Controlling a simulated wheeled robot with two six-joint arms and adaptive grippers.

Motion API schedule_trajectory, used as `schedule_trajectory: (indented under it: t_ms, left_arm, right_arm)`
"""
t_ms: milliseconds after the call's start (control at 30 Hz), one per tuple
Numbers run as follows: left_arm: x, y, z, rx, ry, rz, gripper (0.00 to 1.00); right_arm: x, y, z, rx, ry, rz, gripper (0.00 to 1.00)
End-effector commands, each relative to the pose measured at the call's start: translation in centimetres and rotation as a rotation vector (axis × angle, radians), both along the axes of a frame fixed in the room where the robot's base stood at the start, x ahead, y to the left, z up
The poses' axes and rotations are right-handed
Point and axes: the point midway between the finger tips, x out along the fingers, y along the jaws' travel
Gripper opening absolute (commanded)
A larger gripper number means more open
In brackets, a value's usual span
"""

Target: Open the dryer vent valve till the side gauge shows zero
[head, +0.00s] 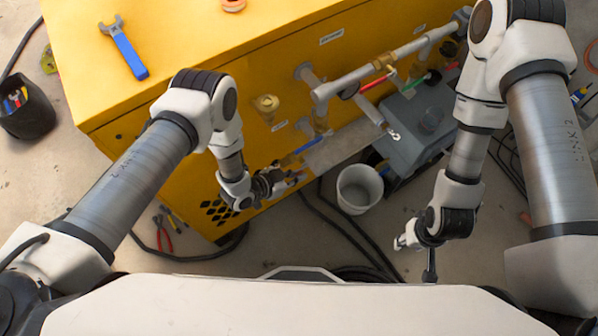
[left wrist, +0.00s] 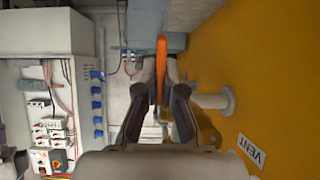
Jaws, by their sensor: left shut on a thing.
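My left gripper (head: 283,181) is low against the front of the yellow cabinet (head: 200,110). The left wrist view shows its two fingers (left wrist: 160,80) closed around a flat orange lever (left wrist: 161,50). A brass fitting and a pipe stub (left wrist: 215,100) lie beside the fingers, and a "VENT" label (left wrist: 252,150) is on the yellow panel there. In the head view the gripper hides most of this valve. A round brass-rimmed gauge (head: 267,103) sits on the cabinet; its reading is too small to tell. My right gripper (head: 418,250) hangs clear of everything, its fingers unclear.
A white bucket (head: 359,188) stands on the floor right of my left gripper. Pipes with blue (head: 308,145), red (head: 376,83) and green (head: 414,82) handles run above a grey unit (head: 425,122). Black hoses cross the floor. A blue wrench (head: 124,48) lies on the cabinet.

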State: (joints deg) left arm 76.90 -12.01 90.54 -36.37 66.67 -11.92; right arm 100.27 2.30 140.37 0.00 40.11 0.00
Motion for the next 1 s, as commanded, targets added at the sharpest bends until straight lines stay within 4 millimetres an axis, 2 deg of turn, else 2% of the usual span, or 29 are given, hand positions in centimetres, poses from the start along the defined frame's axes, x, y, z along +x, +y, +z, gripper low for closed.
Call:
schedule_trajectory:
  t_ms: [600, 633, 700, 1000]
  left_arm:
    - [-0.35, 0.21, -0.08, 0.053, 0.041, -0.002, 0.0]
    - [-0.35, 0.21, -0.08, 0.053, 0.041, -0.002, 0.14]
    - [-0.34, 0.21, -0.06, 0.052, 0.04, -0.002, 0.33]
    - [-0.29, 0.31, 0.12, 0.051, 0.037, -0.001, 0.33]
  right_arm:
    - [0.0, 0.0, 0.29, 0.0, 0.0, 0.0, 0.4]
    - [0.0, 0.0, 0.29, 0.0, 0.0, 0.0, 0.4]
    - [0.0, 0.0, 0.29, 0.0, 0.0, 0.0, 0.4]
    - [0.0, 0.0, 0.34, 0.0, 0.0, 0.0, 0.4]
